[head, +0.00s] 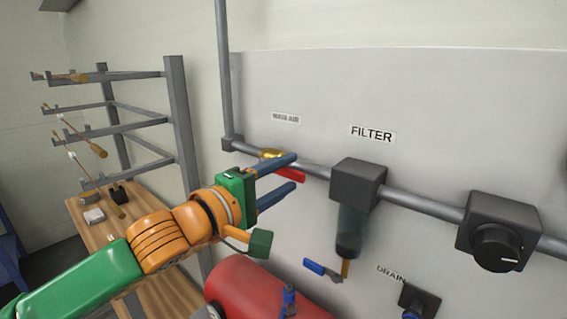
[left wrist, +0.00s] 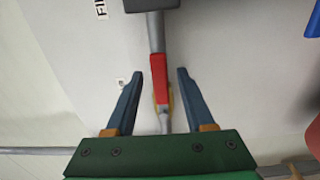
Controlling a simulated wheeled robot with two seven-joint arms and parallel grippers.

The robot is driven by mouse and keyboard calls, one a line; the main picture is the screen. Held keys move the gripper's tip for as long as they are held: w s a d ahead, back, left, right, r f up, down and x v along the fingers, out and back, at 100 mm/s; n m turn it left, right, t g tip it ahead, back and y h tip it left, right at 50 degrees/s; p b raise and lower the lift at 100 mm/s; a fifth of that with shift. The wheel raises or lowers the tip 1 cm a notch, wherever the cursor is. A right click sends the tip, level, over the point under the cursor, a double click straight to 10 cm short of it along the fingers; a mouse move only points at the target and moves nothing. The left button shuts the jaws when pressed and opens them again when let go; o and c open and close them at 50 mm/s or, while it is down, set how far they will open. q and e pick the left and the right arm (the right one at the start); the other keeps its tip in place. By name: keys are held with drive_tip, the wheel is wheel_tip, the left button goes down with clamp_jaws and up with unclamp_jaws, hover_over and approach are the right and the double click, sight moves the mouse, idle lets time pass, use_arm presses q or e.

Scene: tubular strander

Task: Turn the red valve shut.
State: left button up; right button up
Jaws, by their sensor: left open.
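The red valve handle (head: 291,176) is on the grey pipe at the upper left of the panel, with its brass body (head: 271,154) behind my upper finger. The handle lies roughly along the pipe. My left gripper (head: 293,172) is open, with one blue finger above the handle and one below it in the head view. In the left wrist view the red handle (left wrist: 158,78) shows between the two open fingers (left wrist: 160,73), with a gap on each side. Whether the fingers reach past the handle's depth is hard to tell. My right gripper is not in view.
A filter block (head: 358,184) with a dark bowl (head: 351,228) is to the right of the valve. A black knob (head: 497,247) is further right. Below are a blue-handled drain lever (head: 322,270) and a red tank (head: 247,285). A tool rack (head: 180,125) stands left.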

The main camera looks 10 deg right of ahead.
use_arm(q)
drive_tip(key=shift+d+f, duration=0.1)
drive_tip(key=shift+a, duration=0.2)
clamp_jaws()
idle(1.1)
